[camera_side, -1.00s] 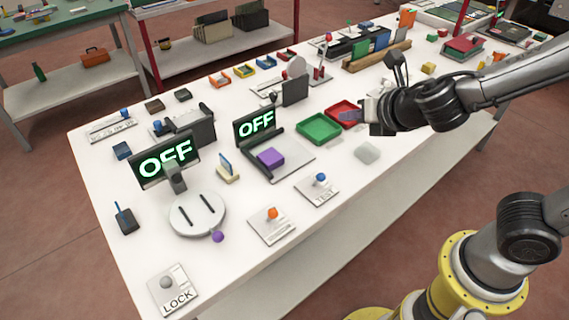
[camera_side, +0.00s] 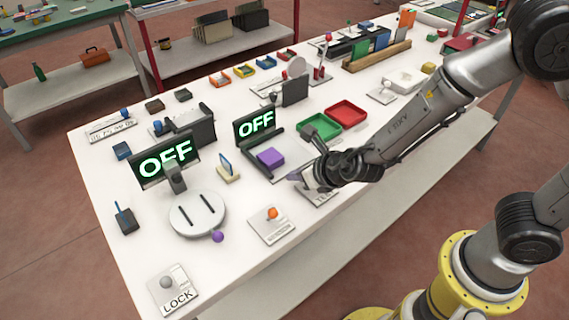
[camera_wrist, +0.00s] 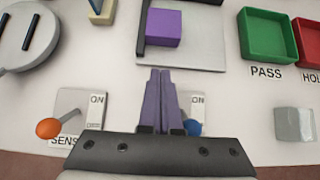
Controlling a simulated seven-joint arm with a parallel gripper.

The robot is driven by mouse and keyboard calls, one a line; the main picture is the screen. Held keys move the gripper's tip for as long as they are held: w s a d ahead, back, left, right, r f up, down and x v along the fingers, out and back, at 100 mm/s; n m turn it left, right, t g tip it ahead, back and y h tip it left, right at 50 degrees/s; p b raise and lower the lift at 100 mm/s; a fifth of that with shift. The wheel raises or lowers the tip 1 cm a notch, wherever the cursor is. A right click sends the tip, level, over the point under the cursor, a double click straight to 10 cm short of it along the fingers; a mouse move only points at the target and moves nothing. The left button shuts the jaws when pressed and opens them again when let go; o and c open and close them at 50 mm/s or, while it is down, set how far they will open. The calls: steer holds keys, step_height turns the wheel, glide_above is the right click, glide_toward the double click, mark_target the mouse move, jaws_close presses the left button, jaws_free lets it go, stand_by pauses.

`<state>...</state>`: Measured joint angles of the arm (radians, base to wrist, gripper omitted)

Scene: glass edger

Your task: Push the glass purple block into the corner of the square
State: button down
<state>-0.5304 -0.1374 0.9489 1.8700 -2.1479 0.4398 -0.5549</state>
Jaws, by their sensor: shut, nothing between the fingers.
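The purple block (camera_side: 270,157) sits on a light grey square plate (camera_side: 290,160) with dark raised edges, in front of an OFF display. In the wrist view the block (camera_wrist: 164,27) is near the plate's left dark edge (camera_wrist: 141,30), and the bare plate (camera_wrist: 205,50) spreads to its right. My gripper (camera_side: 296,178) is at the near side of the plate in the side view. In the wrist view its purple fingers (camera_wrist: 160,72) are together with nothing between them, pointing toward the block and apart from it in the picture. Its height above the table is hard to tell.
A TEST switch panel with a blue knob (camera_wrist: 193,128) is partly hidden below my gripper. An orange-knobbed switch (camera_side: 272,213) is to the left. Green (camera_side: 318,128) and red (camera_side: 348,113) trays stand right of the plate. A round grey disc (camera_side: 197,213) lies further left.

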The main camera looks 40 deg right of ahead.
mark_target(266, 152)
steer(key=shift+w, duration=2.1)
steer(key=w, duration=0.4)
steer(key=shift+w, duration=0.4)
steer(key=shift+w+r, duration=0.1)
steer(key=shift+w, duration=0.25)
